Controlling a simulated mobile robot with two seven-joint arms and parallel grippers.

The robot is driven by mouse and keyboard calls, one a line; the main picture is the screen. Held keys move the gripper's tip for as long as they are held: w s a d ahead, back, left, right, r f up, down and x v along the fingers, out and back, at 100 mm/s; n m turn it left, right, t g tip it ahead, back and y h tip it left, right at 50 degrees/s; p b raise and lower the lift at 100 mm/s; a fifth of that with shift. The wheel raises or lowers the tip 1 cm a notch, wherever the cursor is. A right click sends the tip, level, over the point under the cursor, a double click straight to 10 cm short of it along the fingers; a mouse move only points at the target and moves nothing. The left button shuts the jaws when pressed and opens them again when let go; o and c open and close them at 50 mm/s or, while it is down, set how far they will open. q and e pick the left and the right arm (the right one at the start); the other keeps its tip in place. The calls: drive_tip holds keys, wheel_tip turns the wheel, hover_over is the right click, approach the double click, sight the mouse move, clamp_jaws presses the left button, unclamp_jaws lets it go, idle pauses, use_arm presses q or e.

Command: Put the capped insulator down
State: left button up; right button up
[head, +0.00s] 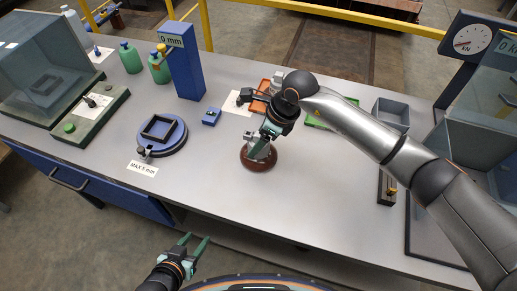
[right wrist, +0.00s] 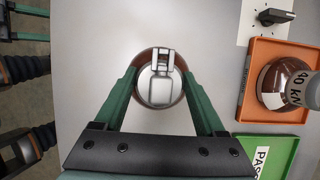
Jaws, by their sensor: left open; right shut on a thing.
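The capped insulator (head: 258,161) has a brown disc and a grey metal cap, and it is upright over the middle of the grey table. My right gripper (head: 264,136) is shut on it from above. In the right wrist view the metal cap (right wrist: 160,88) sits between the green fingers, with the brown disc showing around it. I cannot tell whether its base touches the table. My left gripper (head: 198,244) is open and empty, in front of the table's near edge.
An orange tray (right wrist: 265,112) holds another insulator (right wrist: 284,84) marked 40 kN. A green tray (right wrist: 262,145) marked PASS is beside it. A blue round stand (head: 171,144), a small blue block (head: 212,116) and a blue post (head: 186,75) stand left.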

sight(257, 133)
clamp_jaws()
idle(0.3)
drive_tip(key=shift+w+r, duration=0.1)
drive_tip(key=shift+r, duration=0.05)
drive_tip(key=shift+r, duration=0.5)
wheel_tip(257, 133, up, 2)
drive_tip(key=shift+r+b, duration=0.15)
drive_tip(key=shift+b, duration=0.3)
drive_tip(key=s+d+r, duration=0.2)
drive_tip(key=s+r, duration=0.2)
drive_tip(key=s, duration=0.2)
drive_tip(key=s+d+r+b, duration=0.1)
drive_tip(key=s+d+r, duration=0.2)
drive_tip(key=s+r, duration=0.2)
drive_tip(key=shift+s+d+r+b, duration=0.25)
drive_tip(key=shift+s+d+b, duration=0.1)
drive_tip(key=shift+s, duration=0.6)
